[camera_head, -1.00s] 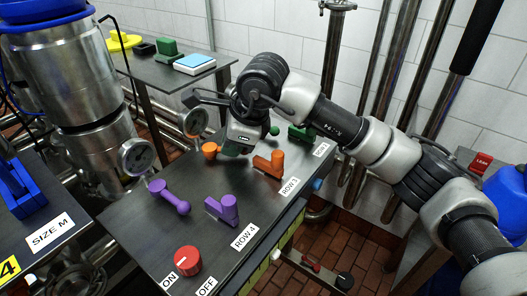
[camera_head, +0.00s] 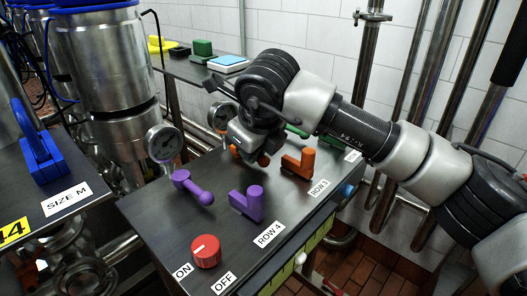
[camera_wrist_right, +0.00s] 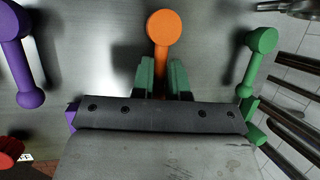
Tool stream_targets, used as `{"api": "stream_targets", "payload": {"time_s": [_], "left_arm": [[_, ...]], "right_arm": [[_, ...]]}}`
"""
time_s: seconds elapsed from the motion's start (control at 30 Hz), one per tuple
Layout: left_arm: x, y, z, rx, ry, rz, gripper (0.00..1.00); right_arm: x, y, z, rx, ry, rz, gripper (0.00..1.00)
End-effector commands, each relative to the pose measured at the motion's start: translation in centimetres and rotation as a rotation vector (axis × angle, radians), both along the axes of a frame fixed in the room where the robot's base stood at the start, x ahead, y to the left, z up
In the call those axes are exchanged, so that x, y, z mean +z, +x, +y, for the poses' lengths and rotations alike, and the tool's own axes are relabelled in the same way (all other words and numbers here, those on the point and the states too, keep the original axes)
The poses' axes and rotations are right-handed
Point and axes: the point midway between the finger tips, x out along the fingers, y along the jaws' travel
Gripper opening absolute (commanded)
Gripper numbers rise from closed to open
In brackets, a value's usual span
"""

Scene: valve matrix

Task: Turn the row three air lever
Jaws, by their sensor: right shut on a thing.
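The orange lever (camera_head: 234,151) lies in the row marked ROW 3 (camera_head: 319,188), on the dark panel top. My right gripper (camera_head: 250,153) is down over it and hides its middle; a rounded orange end shows on either side. In the right wrist view, the lever's round head (camera_wrist_right: 161,27) is at the top and its bar runs down between the green finger pads of my right gripper (camera_wrist_right: 164,80). The gripper is shut on the bar. The far end of the lever is hidden behind the gripper there. My left gripper is not in view.
An orange L-shaped handle (camera_head: 299,163) stands right of the gripper. A purple lever (camera_head: 193,188), purple handle (camera_head: 247,204) and red knob (camera_head: 206,251) sit nearer. A green lever (camera_wrist_right: 254,62) is beside the gripper.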

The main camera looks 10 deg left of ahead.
Motion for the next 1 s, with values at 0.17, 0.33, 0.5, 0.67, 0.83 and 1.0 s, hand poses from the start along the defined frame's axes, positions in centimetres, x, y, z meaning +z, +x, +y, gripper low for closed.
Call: {"api": "stream_targets", "payload": {"time_s": [0.17,0.33,0.5,0.67,0.83,1.0], "left_arm": [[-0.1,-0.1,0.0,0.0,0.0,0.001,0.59],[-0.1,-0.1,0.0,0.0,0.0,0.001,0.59],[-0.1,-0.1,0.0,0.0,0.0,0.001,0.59],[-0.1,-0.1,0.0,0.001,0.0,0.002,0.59],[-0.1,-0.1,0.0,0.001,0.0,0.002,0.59],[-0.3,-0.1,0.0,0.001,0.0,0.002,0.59]], "right_arm": [[0.2,-0.1,0.3,-0.01,0.005,-0.004,0.0],[0.3,0.0,0.3,-0.011,0.005,-0.003,0.0],[0.3,0.0,0.3,-0.011,0.006,-0.004,0.17],[0.2,0.0,0.3,-0.011,0.003,-0.003,0.25],[0.2,-0.1,0.2,-0.009,0.002,-0.002,0.25],[1.7,-0.6,-0.2,-0.01,0.003,-0.005,0.25]]}}
